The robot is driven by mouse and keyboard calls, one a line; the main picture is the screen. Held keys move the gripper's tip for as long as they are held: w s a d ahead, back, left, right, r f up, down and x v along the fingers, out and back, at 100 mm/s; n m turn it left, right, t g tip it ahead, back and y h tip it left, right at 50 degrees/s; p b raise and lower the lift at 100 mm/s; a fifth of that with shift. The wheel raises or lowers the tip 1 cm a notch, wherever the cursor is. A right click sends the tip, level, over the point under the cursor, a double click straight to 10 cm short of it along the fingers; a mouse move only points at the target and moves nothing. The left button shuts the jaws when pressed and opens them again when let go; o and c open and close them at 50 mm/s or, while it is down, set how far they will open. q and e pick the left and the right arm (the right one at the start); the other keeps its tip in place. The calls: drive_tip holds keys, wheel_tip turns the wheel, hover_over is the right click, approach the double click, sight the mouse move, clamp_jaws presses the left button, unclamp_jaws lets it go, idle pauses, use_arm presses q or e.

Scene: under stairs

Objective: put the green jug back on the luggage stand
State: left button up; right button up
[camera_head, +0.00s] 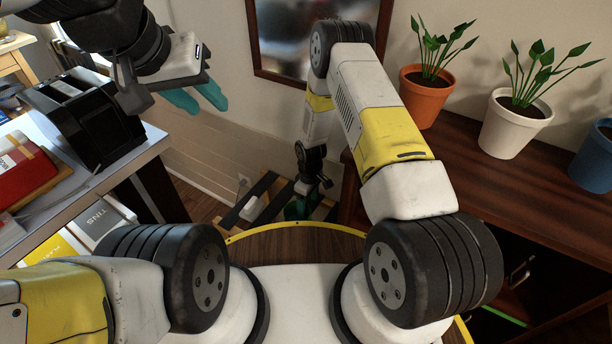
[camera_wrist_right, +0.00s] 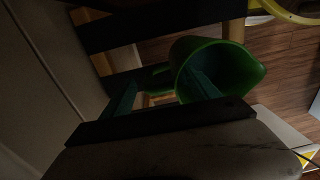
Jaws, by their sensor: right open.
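The green jug (camera_wrist_right: 246,67) is at the middle right of the right wrist view, its open mouth facing the camera and its handle (camera_wrist_right: 158,78) to the left. In the head view, the jug (camera_head: 297,211) is partly hidden beneath my right gripper (camera_head: 312,192). My right gripper (camera_wrist_right: 162,92) is open around the handle side; one finger overlaps the jug's mouth, the other is left of the handle. Contact cannot be told. The luggage stand (camera_head: 262,186), with dark straps and wooden bars, is around and below the jug.
A dark wooden cabinet (camera_head: 455,150) with potted plants (camera_head: 428,95) stands at the right. A desk (camera_head: 150,146) with a black box (camera_head: 85,115) and a red book (camera_head: 25,170) is at the left. A wall is behind the stand.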

drive_tip(key=s+d+r+m+t, duration=0.1)
drive_tip(key=d+r+m, duration=0.15)
drive_tip(key=r, duration=1.65)
drive_tip(key=s+d+r+m+t, duration=0.1)
drive_tip(key=d+r+m+t, duration=0.15)
drive_tip(key=r, duration=1.75)
drive_tip(key=s+d+r+m+t+y, duration=0.1)
drive_tip(key=s+d+r+m, duration=0.1)
drive_tip(key=s+r, duration=0.6)
drive_tip(key=s+d+r+m+t, duration=0.2)
drive_tip(key=s+r, duration=0.6)
drive_tip(key=s, duration=0.4)
drive_tip(key=shift+s+d+m+y, duration=0.3)
drive_tip(key=shift+d+m+y, duration=0.1)
drive_tip(key=shift+d+m, duration=0.35)
